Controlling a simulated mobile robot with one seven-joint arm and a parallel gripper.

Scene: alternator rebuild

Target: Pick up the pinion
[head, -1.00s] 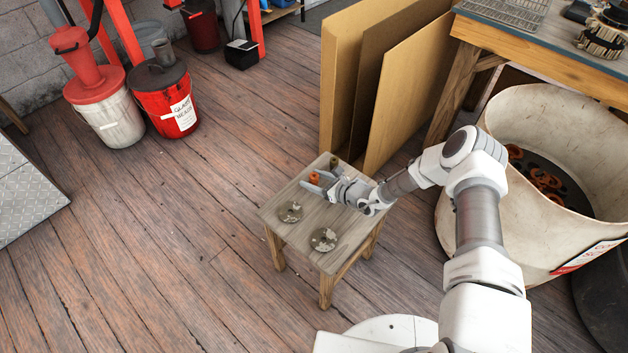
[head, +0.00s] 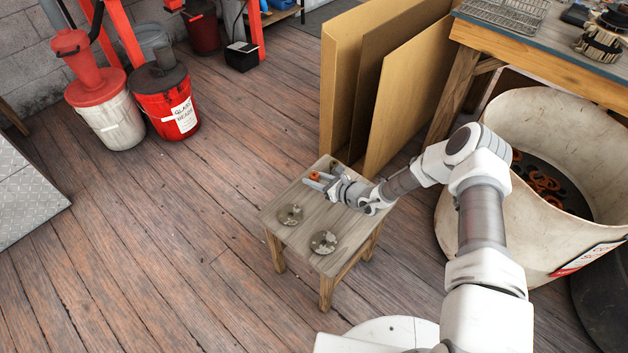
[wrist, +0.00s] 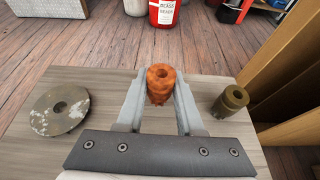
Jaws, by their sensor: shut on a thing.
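The pinion (wrist: 160,86) is a rust-orange, ribbed, hollow cylinder standing upright in the wrist view. It also shows as a small orange spot at the stool's far side in the head view (head: 315,176). My gripper (wrist: 161,95) is shut on it, with one finger against each side. The pinion's lower part is partly hidden by the fingers. It appears to be at the stool top (head: 318,252); I cannot tell whether its base touches the wood.
An olive-brown hollow cylinder (wrist: 230,102) stands just right of my gripper. A worn disc (wrist: 58,110) lies to the left, and a second disc (head: 323,242) lies nearer the front. Tall cardboard panels (head: 405,95) stand close behind the stool. A large bin (head: 470,210) is to the right.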

